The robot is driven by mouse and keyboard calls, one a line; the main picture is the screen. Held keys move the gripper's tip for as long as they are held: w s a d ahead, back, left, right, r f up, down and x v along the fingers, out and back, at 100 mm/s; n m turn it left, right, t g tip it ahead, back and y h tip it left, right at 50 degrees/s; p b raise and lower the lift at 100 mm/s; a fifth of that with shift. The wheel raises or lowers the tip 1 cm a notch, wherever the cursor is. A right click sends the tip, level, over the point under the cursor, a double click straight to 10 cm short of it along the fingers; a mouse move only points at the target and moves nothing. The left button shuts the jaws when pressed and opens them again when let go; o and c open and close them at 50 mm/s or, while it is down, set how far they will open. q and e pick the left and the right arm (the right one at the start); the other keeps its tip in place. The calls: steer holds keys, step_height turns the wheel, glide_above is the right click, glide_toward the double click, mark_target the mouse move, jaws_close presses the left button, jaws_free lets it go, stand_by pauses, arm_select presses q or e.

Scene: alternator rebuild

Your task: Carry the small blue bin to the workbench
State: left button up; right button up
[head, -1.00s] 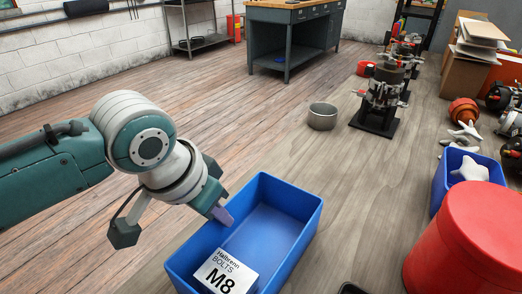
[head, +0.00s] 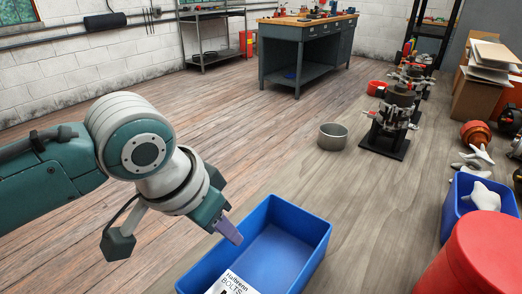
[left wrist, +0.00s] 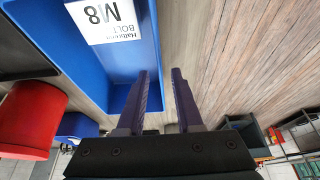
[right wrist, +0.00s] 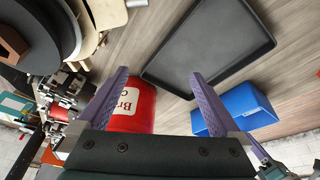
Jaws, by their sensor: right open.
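The small blue bin (head: 305,250), open-topped and with a white card reading Halbrenn Bolts inside, is at the bottom middle of the head view. The workbench (head: 285,56), dark grey with a wooden top, stands at the back. My left gripper (head: 230,231) is at the bin's left rim; in the left wrist view its fingers (left wrist: 160,95) are partly closed, one on each side of the bin's wall (left wrist: 153,35). The bin's underside is hidden. My right gripper (right wrist: 160,80) is open and empty.
A metal pot (head: 333,136) and a dark stand with machine parts (head: 391,115) are on the floor. At right are a red drum (head: 475,260) and another blue bin (head: 455,205) with pale castings. Wooden floor lies clear towards the workbench. A dark tray (right wrist: 165,68) shows in the right wrist view.

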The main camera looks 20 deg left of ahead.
arm_select(q)
steer(key=p+v, duration=0.2)
steer(key=v, duration=0.6)
steer(key=shift+r, duration=0.15)
steer(key=s+a+n+y, duration=0.1)
steer(key=s+a+n, duration=0.1)
steer(key=s, duration=1.4)
steer(key=shift+s+a+f+g, duration=0.25)
steer(key=shift+s+f+g, duration=0.15)
